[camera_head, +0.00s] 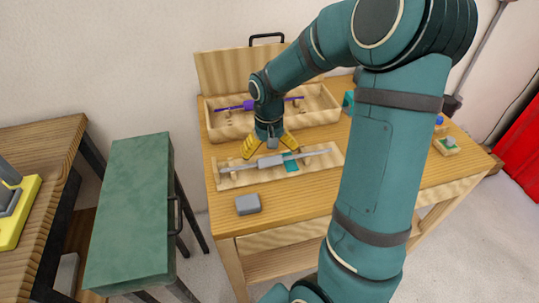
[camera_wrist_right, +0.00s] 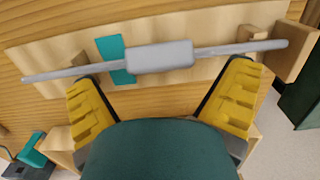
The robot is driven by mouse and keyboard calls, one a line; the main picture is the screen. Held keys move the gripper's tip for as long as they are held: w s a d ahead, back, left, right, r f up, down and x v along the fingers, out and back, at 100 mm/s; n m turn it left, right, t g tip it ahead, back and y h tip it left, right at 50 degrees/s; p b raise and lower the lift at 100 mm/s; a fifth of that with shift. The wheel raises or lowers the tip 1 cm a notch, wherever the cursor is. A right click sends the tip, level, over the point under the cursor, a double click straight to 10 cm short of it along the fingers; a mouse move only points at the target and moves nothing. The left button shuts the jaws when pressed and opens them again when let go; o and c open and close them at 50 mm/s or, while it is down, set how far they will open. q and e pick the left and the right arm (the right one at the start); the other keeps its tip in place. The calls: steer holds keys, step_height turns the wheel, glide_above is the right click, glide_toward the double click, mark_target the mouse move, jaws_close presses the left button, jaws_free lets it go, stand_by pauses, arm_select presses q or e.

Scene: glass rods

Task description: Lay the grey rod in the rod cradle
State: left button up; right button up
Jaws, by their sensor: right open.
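The grey rod (camera_head: 297,156), with a thick grey block at its middle (camera_wrist_right: 160,57), lies lengthwise over the wooden rod cradle (camera_head: 325,163). In the right wrist view the rod crosses the cradle's upright supports, and the cradle's pale board (camera_wrist_right: 200,82) shows behind it with a teal patch (camera_wrist_right: 112,50). I cannot tell exactly how it sits in the notches. My right gripper (camera_head: 270,147) is open at the rod's far side. Its yellow fingers are spread wide, one near each side of the block, and hold nothing in the wrist view (camera_wrist_right: 165,82). My left gripper is not in view.
An open wooden box (camera_head: 225,126) with a purple rod (camera_head: 230,107) stands behind the cradle. A grey block (camera_head: 248,204) lies in front of it. Small items (camera_head: 448,144) are at the table's right. A green cabinet (camera_head: 130,200) stands left. Bare tabletop lies in front.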

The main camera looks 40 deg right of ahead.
step_height(320, 180, up, 10)
steer(key=shift+w+r, duration=0.15)
steer(key=shift+w, duration=0.05)
steer(key=shift+d, duration=0.1)
